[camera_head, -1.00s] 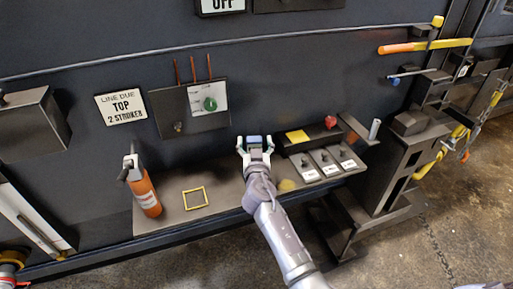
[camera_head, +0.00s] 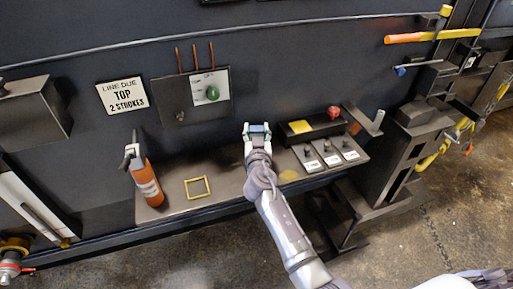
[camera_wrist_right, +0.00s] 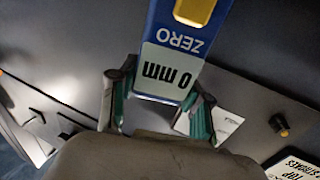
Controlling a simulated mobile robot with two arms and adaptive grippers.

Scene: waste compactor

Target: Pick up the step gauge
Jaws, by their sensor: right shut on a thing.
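The step gauge (camera_wrist_right: 178,62) is a blue block with a pale label reading "ZERO" and "0 mm" and a yellow patch. In the head view only a small blue part of the step gauge (camera_head: 259,128) shows between the fingers. My right gripper (camera_head: 257,134) is shut on it, above the back of the shelf near the dark wall. In the wrist view the green-padded fingers of my right gripper (camera_wrist_right: 160,106) stand on both sides of its labelled end. Whether it touches the shelf or wall cannot be told. My left gripper is not in view.
On the shelf (camera_head: 228,190), a yellow square outline (camera_head: 198,188) lies left of my arm, with an orange cylinder (camera_head: 146,183) farther left. To the right are a switch panel (camera_head: 330,155), a yellow pad (camera_head: 300,127) and a red knob (camera_head: 333,112).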

